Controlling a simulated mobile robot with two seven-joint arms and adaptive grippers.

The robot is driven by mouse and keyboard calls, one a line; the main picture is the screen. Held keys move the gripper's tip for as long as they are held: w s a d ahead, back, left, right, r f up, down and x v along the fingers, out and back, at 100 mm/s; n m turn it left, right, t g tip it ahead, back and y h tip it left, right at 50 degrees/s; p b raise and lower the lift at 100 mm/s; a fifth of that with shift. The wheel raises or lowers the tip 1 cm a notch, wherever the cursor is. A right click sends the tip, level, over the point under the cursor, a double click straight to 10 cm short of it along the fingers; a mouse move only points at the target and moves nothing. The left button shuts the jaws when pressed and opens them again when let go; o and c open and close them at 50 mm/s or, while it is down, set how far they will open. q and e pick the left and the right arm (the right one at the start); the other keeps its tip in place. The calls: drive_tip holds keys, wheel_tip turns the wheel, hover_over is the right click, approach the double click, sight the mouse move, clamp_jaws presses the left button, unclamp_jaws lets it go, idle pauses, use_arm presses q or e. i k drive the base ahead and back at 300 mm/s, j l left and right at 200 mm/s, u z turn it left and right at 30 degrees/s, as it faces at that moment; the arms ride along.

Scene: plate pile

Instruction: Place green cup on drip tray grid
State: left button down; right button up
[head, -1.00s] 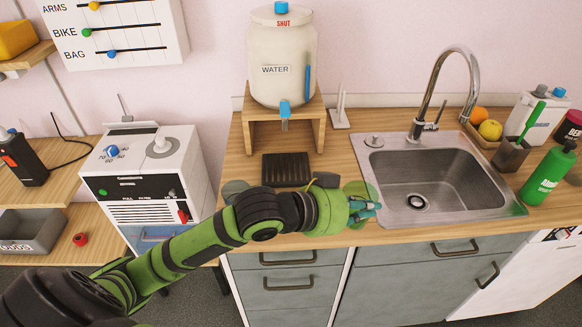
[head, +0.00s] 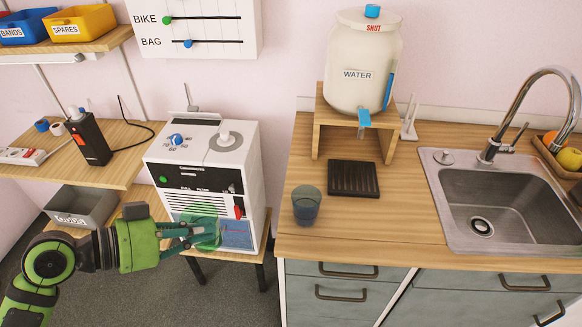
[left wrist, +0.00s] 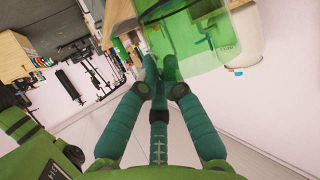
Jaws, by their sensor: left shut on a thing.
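The green cup (head: 203,213) is see-through and held in my left gripper (head: 205,230), in front of the white machine and left of the counter. In the left wrist view, the shut fingers (left wrist: 155,78) meet at the green cup (left wrist: 195,30), which fills the top middle. The drip tray grid (head: 353,178) is a dark slatted tray on the wooden counter, below the water jar's tap, with nothing on it. The cup is well to its left and apart from it. My right gripper is not in view.
A blue-grey see-through cup (head: 306,206) stands on the counter (head: 400,225), just left of the tray. The water jar (head: 362,65) stands on a wooden stand (head: 318,118) behind the tray. The sink (head: 495,200) is at right; bare counter lies in front.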

sight(353, 173)
drive_tip(key=i+j+u, duration=0.1)
drive_tip(key=u, duration=0.3)
drive_tip(key=i+j+u, duration=0.1)
drive_tip(key=u, duration=0.3)
drive_tip(key=i+z, duration=0.1)
drive_tip(key=z, duration=0.4)
drive_tip(key=i+z, duration=0.15)
drive_tip(key=z, duration=0.35)
drive_tip(key=i+j+z, duration=0.1)
drive_tip(key=z, duration=0.4)
drive_tip(key=i+j+z, duration=0.1)
drive_tip(key=z, duration=0.4)
